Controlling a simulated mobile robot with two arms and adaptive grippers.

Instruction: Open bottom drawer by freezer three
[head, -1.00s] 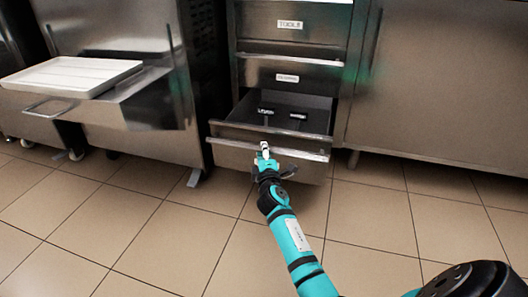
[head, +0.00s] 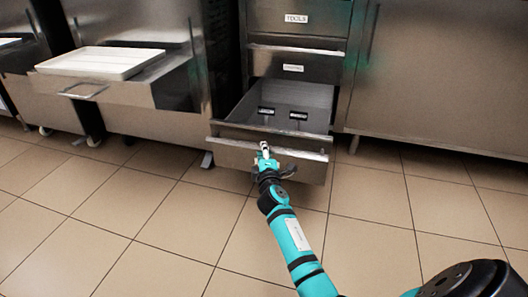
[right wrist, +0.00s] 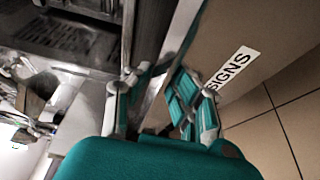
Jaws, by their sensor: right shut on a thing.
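The bottom drawer (head: 227,155) of the steel drawer stack is pulled out toward me, and two dark-handled items (head: 266,111) lie at the back inside it. My right gripper (head: 265,152) is shut on the drawer's handle bar (head: 300,151) at the front. My left gripper is not in view.
Two closed drawers sit above, the top one labelled "TOOLS" (head: 296,18). A freezer at left has a shelf with a white tray (head: 103,62) sticking out. A steel cabinet (head: 450,80) stands at right. Tiled floor (head: 130,230) in front is clear.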

